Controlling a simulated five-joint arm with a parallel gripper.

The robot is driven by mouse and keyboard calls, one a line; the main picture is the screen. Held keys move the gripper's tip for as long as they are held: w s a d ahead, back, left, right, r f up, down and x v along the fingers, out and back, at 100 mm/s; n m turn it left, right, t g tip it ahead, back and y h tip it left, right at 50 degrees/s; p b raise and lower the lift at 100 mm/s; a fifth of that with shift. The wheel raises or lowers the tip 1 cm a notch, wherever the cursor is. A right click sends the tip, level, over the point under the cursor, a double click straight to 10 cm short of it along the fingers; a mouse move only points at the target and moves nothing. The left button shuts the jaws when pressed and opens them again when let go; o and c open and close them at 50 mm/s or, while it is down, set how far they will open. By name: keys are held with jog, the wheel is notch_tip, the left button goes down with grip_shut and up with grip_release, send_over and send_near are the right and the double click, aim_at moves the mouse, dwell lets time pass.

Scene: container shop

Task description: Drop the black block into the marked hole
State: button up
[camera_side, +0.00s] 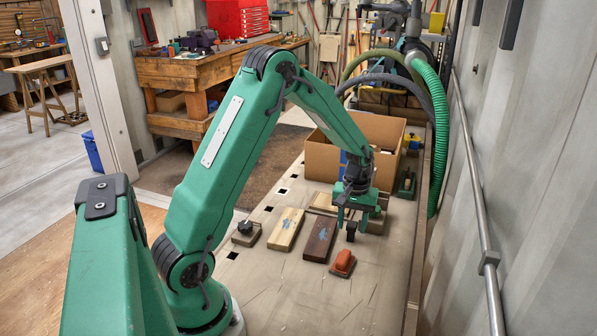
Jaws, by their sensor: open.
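A small black block (351,231) stands on the bench top, below and between the fingers of my gripper (352,222). The green gripper points down with its fingers apart. From this side I cannot tell whether a finger touches the block. Several small dark square holes lie along the left part of the bench top, among them one near the middle (268,208), one further back (283,191) and one nearer me (232,255). Some have pale edges; I cannot tell which one is the marked hole.
A pale wooden board (286,230) and a dark brown board (319,240) lie left of the gripper. An orange-topped tool (343,263) lies in front. A black-knobbed wooden piece (246,232) is at left. An open cardboard box (322,160) stands behind. The bench front is clear.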

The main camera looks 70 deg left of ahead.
aim_at(350, 221)
jog(key=shift+c, duration=0.5)
jog(key=c, duration=0.8)
jog(key=shift+r, duration=0.1)
jog(key=shift+r, duration=2.4)
jog(key=shift+a, duration=0.6)
jog(key=shift+m, duration=0.3)
jog(key=s+a, duration=0.2)
jog(key=a, duration=0.7)
jog(key=s+a+r, duration=0.1)
jog(key=s+a, duration=0.2)
jog(key=a, duration=0.7)
jog(key=s+a+r, duration=0.1)
jog(key=s+a, duration=0.2)
jog(key=a, duration=0.7)
jog(key=shift+a, duration=0.1)
